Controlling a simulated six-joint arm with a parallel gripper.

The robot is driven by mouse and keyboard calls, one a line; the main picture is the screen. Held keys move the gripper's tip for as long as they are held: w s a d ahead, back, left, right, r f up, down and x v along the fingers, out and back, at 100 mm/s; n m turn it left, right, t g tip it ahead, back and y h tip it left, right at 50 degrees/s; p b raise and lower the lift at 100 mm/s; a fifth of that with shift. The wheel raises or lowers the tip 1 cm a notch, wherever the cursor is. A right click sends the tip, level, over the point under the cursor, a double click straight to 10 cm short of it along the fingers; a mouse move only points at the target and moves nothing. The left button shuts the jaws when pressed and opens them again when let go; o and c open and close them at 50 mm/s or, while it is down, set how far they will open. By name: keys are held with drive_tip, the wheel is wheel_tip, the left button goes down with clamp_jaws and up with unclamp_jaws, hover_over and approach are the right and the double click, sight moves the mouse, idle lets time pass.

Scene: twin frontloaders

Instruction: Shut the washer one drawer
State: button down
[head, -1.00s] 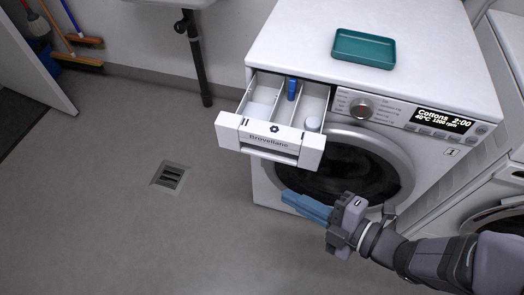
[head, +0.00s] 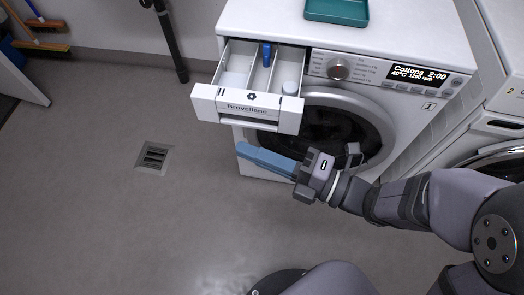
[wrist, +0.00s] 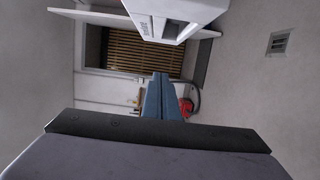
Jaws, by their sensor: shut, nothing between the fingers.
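Washer one (head: 330,130) is the white front-loader with a lit display. Its detergent drawer (head: 247,108) is pulled out at the upper left of the front, with compartments, a blue insert and a white cap showing inside. The drawer front also shows at the top of the wrist view (wrist: 165,18). My gripper (head: 242,152) has blue fingers, shut and empty. In the head view it is below the drawer front, in front of the round door, pointing left. It appears apart from the drawer.
A teal tray (head: 337,11) lies on top of the washer. A second machine (head: 500,130) stands at the right. A floor drain (head: 154,157) is at the left. The floor in front is clear. A red item (wrist: 186,107) shows far off in the wrist view.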

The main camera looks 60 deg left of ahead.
sight(228, 124)
drive_tip(key=a, duration=0.8)
drive_tip(key=shift+s+a, duration=0.25)
drive_tip(key=w+a+b, duration=0.1)
drive_tip(key=w+a, duration=0.5)
drive_tip(key=shift+w+a+b, duration=0.3)
drive_tip(key=shift+w+a, duration=0.05)
drive_tip(key=shift+w, duration=0.05)
drive_tip(key=shift+s, duration=0.1)
